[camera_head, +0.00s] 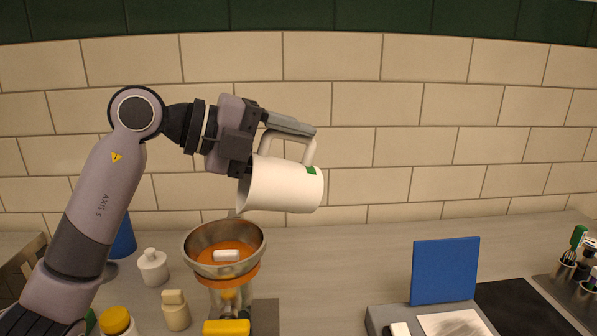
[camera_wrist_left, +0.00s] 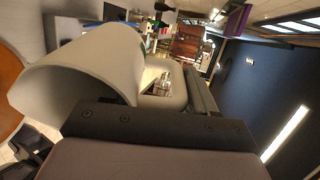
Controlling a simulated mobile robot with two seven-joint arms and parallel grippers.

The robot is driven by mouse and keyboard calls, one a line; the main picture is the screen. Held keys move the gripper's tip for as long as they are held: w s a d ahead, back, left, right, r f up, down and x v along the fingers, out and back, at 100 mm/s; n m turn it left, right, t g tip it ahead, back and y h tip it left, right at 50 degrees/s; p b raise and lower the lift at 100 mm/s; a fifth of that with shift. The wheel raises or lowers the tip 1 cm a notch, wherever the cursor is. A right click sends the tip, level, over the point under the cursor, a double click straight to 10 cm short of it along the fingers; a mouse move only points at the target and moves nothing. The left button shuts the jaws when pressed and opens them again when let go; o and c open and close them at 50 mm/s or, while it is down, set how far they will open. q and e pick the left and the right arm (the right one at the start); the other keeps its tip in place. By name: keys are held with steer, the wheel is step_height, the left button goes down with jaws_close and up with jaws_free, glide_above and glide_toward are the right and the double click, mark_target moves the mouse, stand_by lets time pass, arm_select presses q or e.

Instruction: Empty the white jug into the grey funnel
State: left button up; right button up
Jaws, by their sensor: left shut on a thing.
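The white jug (camera_head: 282,186) with a small green mark is tipped nearly onto its side, above and slightly right of the grey funnel (camera_head: 188,252). Its mouth faces left, and its inside is hidden in the head view. My left gripper (camera_head: 288,126) is shut on the jug's handle. The jug (camera_wrist_left: 85,80) also fills the left of the left wrist view. The funnel is wide and metallic, with an orange surface inside and a small white piece (camera_head: 226,256) in it. It sits on an orange ring (camera_head: 242,281) over a clear vessel. No stream shows. My right gripper is out of view.
A white lidded pot (camera_head: 152,268), a cream bottle (camera_head: 175,312) and a yellow-capped jar (camera_head: 116,320) stand left of the funnel. A yellow object (camera_head: 227,328) lies in front. A blue panel (camera_head: 445,270) stands at right. Counter between funnel and panel is clear.

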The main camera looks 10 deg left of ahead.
arm_select(q)
steer(key=d+r+p, duration=0.1)
steer(key=w+d+r+p, duration=0.1)
steer(key=d, duration=0.1)
steer(key=w+d+r+p, duration=0.1)
steer(key=shift+d+r, duration=0.2)
steer(key=shift+w+d+r, duration=0.25)
steer(key=shift+d+r, duration=0.05)
steer(key=shift+d, duration=0.2)
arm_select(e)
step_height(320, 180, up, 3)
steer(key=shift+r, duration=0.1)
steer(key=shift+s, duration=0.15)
